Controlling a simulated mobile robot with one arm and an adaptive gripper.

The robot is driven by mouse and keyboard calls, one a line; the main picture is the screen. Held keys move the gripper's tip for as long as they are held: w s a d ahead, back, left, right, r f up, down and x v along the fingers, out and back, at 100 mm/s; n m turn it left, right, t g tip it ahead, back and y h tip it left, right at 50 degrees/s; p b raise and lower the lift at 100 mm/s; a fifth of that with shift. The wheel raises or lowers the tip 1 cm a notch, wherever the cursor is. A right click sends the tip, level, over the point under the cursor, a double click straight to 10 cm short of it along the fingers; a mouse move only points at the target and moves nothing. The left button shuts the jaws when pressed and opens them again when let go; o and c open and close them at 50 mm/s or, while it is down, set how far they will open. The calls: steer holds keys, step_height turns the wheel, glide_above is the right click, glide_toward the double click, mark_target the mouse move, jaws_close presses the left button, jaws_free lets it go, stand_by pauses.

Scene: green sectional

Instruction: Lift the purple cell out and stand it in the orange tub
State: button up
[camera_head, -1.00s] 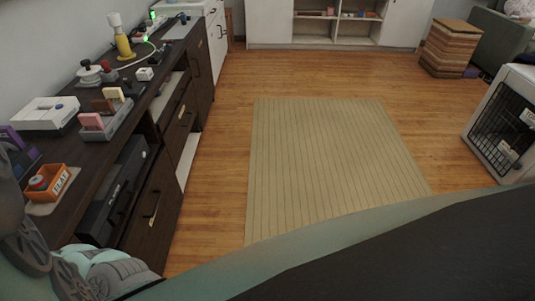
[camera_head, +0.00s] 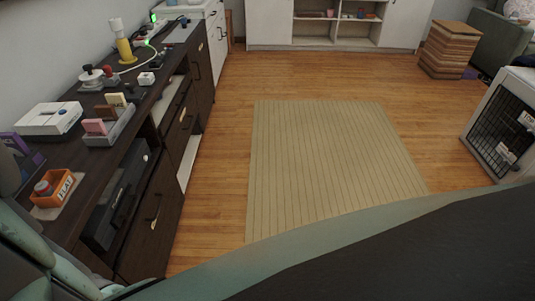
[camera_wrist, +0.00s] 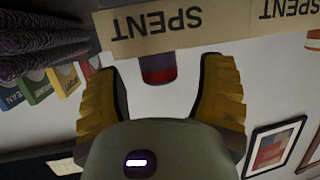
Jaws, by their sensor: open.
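The orange tub (camera_head: 40,200) stands on a pale mat on the dark sideboard at the left of the head view, its visible label reading "FLAT". A round red-topped item (camera_head: 43,188) sits in it. In the wrist view, a short cylinder (camera_wrist: 158,68), dark purple with a red band, shows between the fingers, partly hidden by a tan strip marked "SPENT"; I cannot tell for sure whether it is the purple cell. My gripper (camera_wrist: 165,90) is open, its yellow fingers apart on either side of the cylinder. My gripper's fingers are not visible in the head view.
A purple object (camera_head: 22,150) stands at the left edge. A white box (camera_head: 50,118) and a grey holder with pink and brown upright pieces (camera_head: 108,128) stand on the sideboard. A striped rug (camera_head: 325,165) lies on open floor. A crate (camera_head: 505,130) stands at the right.

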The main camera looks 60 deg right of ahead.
steer(key=shift+w+a, duration=0.25)
steer(key=shift+a, duration=0.1)
steer(key=shift+o, duration=0.3)
steer(key=shift+f, duration=0.1)
jaws_close()
